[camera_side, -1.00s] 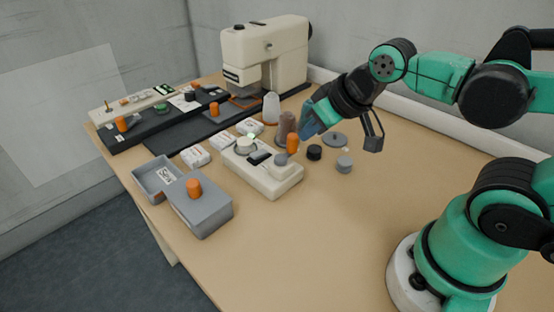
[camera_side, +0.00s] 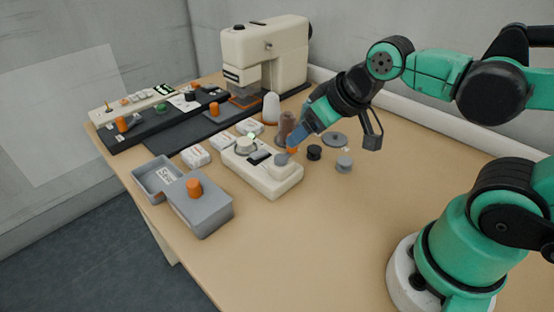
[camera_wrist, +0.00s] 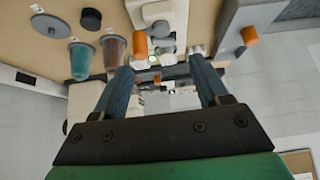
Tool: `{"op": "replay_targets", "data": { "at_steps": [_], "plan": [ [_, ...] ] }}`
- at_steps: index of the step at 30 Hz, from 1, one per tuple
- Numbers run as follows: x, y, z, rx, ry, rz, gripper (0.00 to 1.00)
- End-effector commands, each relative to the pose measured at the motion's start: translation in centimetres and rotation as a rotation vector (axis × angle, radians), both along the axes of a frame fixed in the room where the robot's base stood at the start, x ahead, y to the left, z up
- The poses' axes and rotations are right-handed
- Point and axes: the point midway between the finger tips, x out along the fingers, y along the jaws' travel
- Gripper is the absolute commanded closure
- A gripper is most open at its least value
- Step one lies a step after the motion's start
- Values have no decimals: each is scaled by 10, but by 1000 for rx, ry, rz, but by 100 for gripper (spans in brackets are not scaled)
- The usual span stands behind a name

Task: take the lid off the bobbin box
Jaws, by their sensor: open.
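A grey box-shaped piece with an orange knob on top (camera_side: 205,211), likely the lidded bobbin box, sits at the table's front left edge. It also shows at the upper right of the wrist view (camera_wrist: 238,14), with its orange knob (camera_wrist: 250,36). An open grey bin with a white label (camera_side: 148,183) stands against its left side. My gripper (camera_side: 290,147) is open and hovers by the right end of a cream device, well right of and behind the grey box. In the wrist view my gripper's (camera_wrist: 162,65) fingers are apart, with nothing held.
The cream device (camera_side: 268,181) lies between my gripper and the grey box. Brown and white thread cones (camera_side: 271,106), a black spool (camera_side: 314,152) and a grey spool (camera_side: 344,163) stand nearby. A sewing machine (camera_side: 285,50) is behind.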

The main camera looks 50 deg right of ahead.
Motion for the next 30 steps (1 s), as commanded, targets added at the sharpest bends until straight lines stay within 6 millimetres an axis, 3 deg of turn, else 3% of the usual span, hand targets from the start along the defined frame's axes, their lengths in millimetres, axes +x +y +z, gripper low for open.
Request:
{"op": "replay_targets", "data": {
  "at_steps": [5,11,15,21,30],
  "plan": [
    [20,19,12,-27,73,115,32],
    [60,62,17,-86,214,349,32],
    [85,97,7,-125,308,516,32],
    [105,137,-14,-167,404,695,32],
    [111,154,-38,-182,440,763,32]
  ]
}}
